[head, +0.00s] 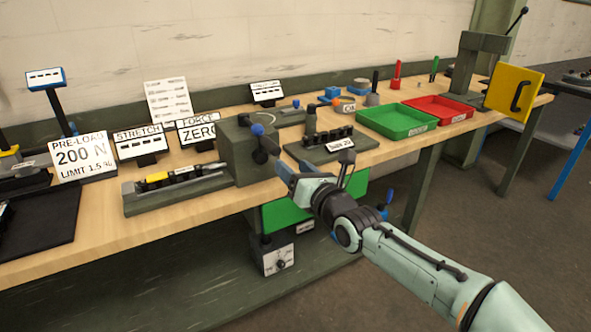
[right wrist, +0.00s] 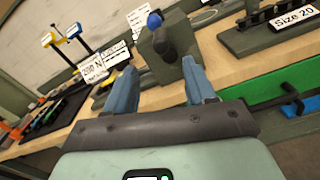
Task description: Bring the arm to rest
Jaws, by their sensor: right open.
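My right arm (head: 410,262) comes in from the lower right in the head view. Its gripper (head: 283,172) is at the front edge of the workbench, in front of the green-grey block (head: 238,150) with the blue-knobbed lever (head: 260,140). In the right wrist view my right gripper (right wrist: 162,85) shows two blue fingers spread apart with nothing between them. The block (right wrist: 158,65) and its blue knob (right wrist: 154,20) lie beyond the fingertips. My left gripper is in neither view.
The wooden workbench (head: 100,240) carries a 200 N sign (head: 83,158), a chain fixture (head: 175,188), a Size 20 rack (head: 330,150), a green tray (head: 398,121) and a red tray (head: 438,109). A yellow panel (head: 513,92) stands at right. Floor right of my arm is clear.

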